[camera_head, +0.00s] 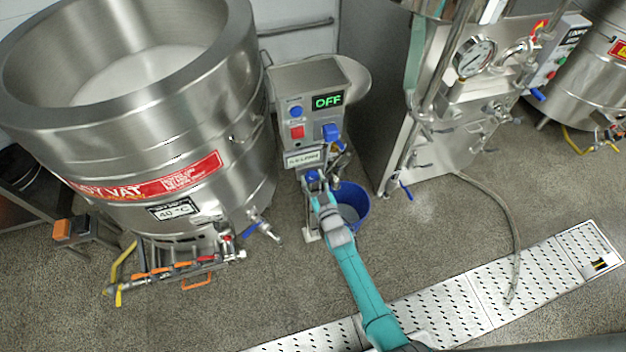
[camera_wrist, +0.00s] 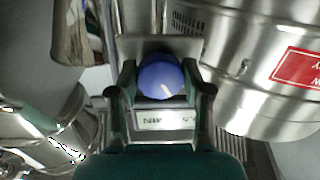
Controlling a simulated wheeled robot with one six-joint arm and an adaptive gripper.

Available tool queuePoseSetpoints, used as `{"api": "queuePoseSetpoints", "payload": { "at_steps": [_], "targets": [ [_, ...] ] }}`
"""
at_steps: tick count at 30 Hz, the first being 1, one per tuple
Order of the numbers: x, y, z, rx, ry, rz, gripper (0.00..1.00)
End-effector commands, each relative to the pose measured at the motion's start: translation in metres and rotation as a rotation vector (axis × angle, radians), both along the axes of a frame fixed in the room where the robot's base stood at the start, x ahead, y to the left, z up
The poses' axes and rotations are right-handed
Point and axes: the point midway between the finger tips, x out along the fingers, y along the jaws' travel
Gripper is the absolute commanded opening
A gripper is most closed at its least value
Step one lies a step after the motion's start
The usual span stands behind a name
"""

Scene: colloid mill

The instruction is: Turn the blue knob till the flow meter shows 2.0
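A round blue knob (camera_wrist: 160,78) with a white pointer mark sits between the two fingers of my gripper (camera_wrist: 160,88) in the wrist view. The fingertips lie close against both sides of it; I cannot tell whether they touch it. In the head view my gripper (camera_head: 316,188) is right at this knob (camera_head: 312,175), low on the front of the control stand. The flow meter is a small plate (camera_head: 305,158) just above the knob. It also shows upside down in the wrist view (camera_wrist: 165,120). It seems to read 0.0 L/MIN, but the digits are small.
A blue bucket (camera_head: 356,205) stands beside my arm. A large vat (camera_head: 150,150) is left; a steel cabinet (camera_head: 370,90) is right.

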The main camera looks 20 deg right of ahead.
Motion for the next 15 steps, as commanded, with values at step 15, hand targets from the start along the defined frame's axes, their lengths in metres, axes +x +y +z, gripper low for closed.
{"api": "queuePoseSetpoints", "payload": {
  "at_steps": [15],
  "targets": [
    [0.0001, -0.0001, 0.0005, -0.106, -0.001, 0.001, 0.14]
  ]
}}
